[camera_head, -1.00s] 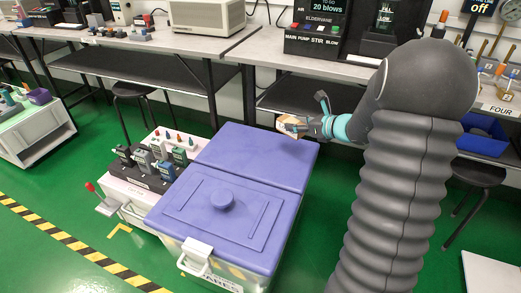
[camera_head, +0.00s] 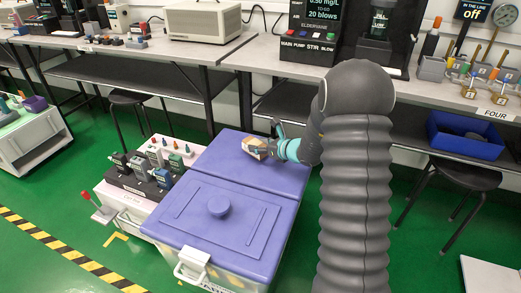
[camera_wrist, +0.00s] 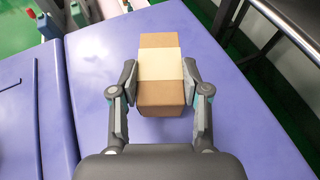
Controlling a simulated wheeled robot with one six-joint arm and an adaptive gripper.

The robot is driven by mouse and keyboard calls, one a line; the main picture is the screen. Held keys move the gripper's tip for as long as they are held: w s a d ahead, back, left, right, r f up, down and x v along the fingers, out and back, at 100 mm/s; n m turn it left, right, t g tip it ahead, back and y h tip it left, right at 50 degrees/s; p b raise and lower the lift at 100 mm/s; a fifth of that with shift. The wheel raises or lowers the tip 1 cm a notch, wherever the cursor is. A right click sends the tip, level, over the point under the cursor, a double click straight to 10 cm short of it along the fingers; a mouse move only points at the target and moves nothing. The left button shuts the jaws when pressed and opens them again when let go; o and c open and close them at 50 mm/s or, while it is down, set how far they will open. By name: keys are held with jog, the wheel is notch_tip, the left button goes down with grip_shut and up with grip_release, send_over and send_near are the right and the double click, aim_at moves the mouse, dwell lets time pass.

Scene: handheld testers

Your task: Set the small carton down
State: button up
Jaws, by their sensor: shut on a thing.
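The small carton (camera_wrist: 160,92) is a brown box with a pale band around its middle. In the wrist view my gripper (camera_wrist: 162,85) is shut on it, one finger on each long side. In the head view the carton (camera_head: 256,149) is at the end of my arm, over the back part of the purple lid (camera_head: 225,165). My gripper (camera_head: 272,146) is partly hidden there by my arm. The lid surface also shows under the carton in the wrist view (camera_wrist: 235,125). I cannot tell whether the carton touches the lid.
A white cart with handheld testers (camera_head: 150,172) stands left of the purple-lidded bin. Grey benches (camera_head: 150,45) run behind. A blue bin (camera_head: 465,135) and a black stool (camera_head: 466,177) are at the right.

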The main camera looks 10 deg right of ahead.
jog(key=shift+f, duration=0.9)
jog(key=shift+f, duration=0.2)
jog(key=o, duration=1.3)
jog(key=shift+o, duration=0.2)
jog(key=shift+r, duration=0.1)
